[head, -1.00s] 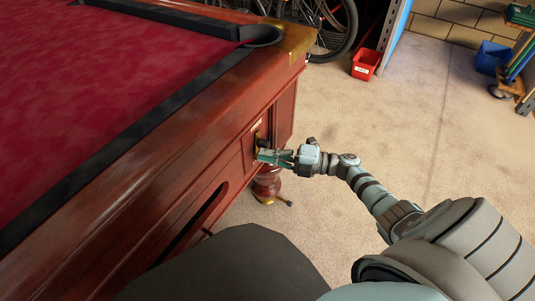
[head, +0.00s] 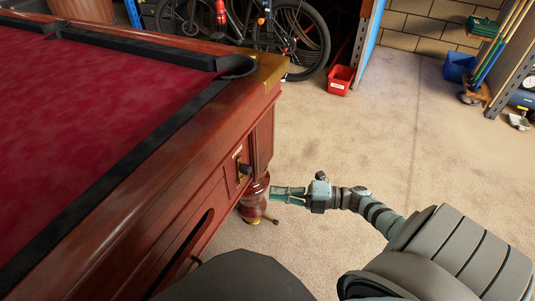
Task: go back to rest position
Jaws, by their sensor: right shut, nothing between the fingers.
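My right gripper (head: 287,194) is in the middle of the head view, shut and empty. Its fingers point left toward the side of the pool table (head: 190,125). In the picture they lie in front of or beside the turned table leg (head: 254,198), apart from the dark coin mechanism (head: 243,169) on the table's side panel. My right arm runs back from the gripper to the lower right. My left gripper is not in view.
A red bin (head: 340,80) and a bicycle (head: 293,35) stand beyond the table's corner. A blue bucket (head: 459,67) and a cart with long handles (head: 490,75) are at the upper right. The concrete floor (head: 360,140) between is clear.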

